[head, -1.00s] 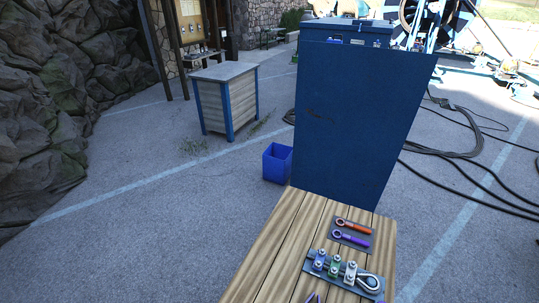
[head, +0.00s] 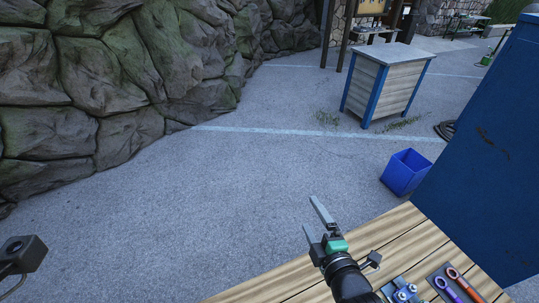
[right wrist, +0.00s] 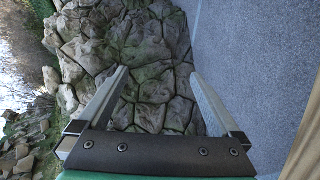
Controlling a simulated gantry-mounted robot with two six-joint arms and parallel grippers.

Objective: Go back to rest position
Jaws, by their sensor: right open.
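My right gripper (head: 311,213) is in the lower middle of the head view, at the near left edge of the wooden table. Its two fingers are apart and nothing is between them. The right wrist view also shows this gripper (right wrist: 158,72) open and empty, with rock and pavement beyond it. At the left edge of the head view is a dark grey box-shaped part with a cable, perhaps part of my left arm. My left gripper's fingers do not show.
The wooden table (head: 385,235) holds an orange-red wrench (head: 464,284), a purple wrench (head: 447,289) and metal clamps (head: 404,292), cut off below. A blue cabinet (head: 485,150) and blue bin (head: 405,172) stand beyond. Rocks (head: 95,80) fill the left; open pavement (head: 200,210) lies between.

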